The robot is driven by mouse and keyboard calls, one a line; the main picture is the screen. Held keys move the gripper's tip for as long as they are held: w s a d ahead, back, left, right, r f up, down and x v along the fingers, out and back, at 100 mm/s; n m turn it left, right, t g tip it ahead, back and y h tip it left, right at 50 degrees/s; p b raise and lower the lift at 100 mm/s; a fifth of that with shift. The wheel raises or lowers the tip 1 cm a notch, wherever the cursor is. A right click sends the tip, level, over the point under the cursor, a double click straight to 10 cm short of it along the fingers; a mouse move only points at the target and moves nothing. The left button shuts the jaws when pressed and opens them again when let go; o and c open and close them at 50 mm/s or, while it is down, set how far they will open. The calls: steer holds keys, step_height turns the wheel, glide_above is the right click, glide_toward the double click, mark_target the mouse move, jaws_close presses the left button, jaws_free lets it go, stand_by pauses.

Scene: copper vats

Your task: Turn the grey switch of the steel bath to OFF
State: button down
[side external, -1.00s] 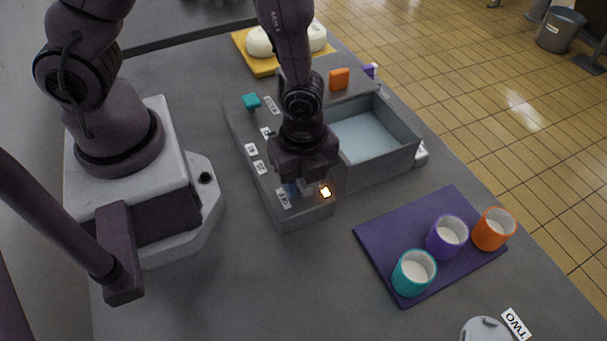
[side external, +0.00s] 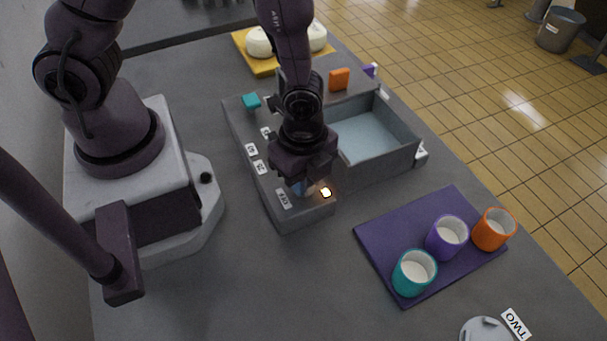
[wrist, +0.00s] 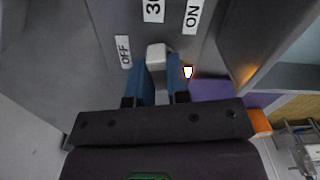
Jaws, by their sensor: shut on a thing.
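The steel bath (side external: 378,166) is a grey open-topped basin with a control panel along its left side in the side external view. The grey switch (wrist: 156,50) shows in the wrist view between the blue fingertips of my gripper (wrist: 159,72), which is shut on it. The OFF label (wrist: 124,52) is left of the switch and the ON label (wrist: 192,15) is up to its right. A small lamp (wrist: 187,72) beside the right finger glows orange-white. In the side external view my gripper (side external: 301,188) hides the switch.
A teal block (side external: 251,100) and an orange block (side external: 339,79) stand at the bath's far side. A yellow board (side external: 263,68) with white round things is at the back.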

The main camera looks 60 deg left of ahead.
steer(key=n, duration=0.4)
steer(key=shift+n, duration=0.3)
steer(key=n, duration=0.3)
steer(key=shift+n, duration=0.4)
steer(key=n, duration=0.3)
steer(key=shift+n, duration=2)
steer(key=c, duration=1.1)
jaws_free()
steer(key=shift+r, duration=0.15)
step_height(320, 180, up, 13)
steer(key=shift+f, duration=0.15)
